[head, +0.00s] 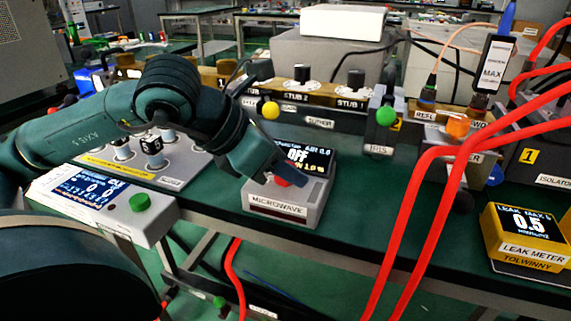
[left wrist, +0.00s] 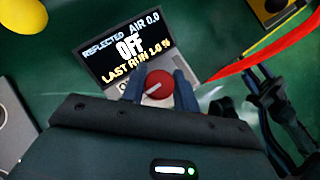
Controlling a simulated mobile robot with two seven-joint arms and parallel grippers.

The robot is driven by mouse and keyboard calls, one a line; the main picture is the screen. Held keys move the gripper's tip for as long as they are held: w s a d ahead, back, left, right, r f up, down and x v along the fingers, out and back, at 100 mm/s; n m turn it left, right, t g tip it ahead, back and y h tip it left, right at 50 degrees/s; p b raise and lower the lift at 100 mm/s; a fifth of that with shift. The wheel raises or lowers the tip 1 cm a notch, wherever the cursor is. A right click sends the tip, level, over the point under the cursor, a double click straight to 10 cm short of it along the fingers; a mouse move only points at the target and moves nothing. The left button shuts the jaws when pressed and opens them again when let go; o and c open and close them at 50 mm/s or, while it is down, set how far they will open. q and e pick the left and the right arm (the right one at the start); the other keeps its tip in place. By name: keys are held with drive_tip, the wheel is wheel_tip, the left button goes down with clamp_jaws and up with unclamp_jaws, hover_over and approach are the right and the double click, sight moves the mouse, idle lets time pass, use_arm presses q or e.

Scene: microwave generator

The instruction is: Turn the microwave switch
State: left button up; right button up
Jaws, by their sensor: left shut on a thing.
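The microwave control box (head: 266,207) is a grey box labelled MICROWAVE near the front edge of the green bench. Its screen (head: 304,158) reads OFF, and the same screen in the left wrist view (left wrist: 132,45) also shows LAST RUN 1.0 %. A round red switch knob (left wrist: 158,84) with a white pointer line sits below the screen. My left gripper (left wrist: 160,90) is shut on the red knob, one finger on each side. In the head view my left gripper (head: 281,182) comes down over the box and hides most of the knob.
A white display box with a green button (head: 140,202) stands to the left. Red cables (head: 436,190) hang in front at the right. A yellow leak meter (head: 526,236) stands at the far right. Stub tuner knobs (head: 302,75) are behind.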

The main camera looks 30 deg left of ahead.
use_arm(q)
drive_tip(key=o, duration=0.7)
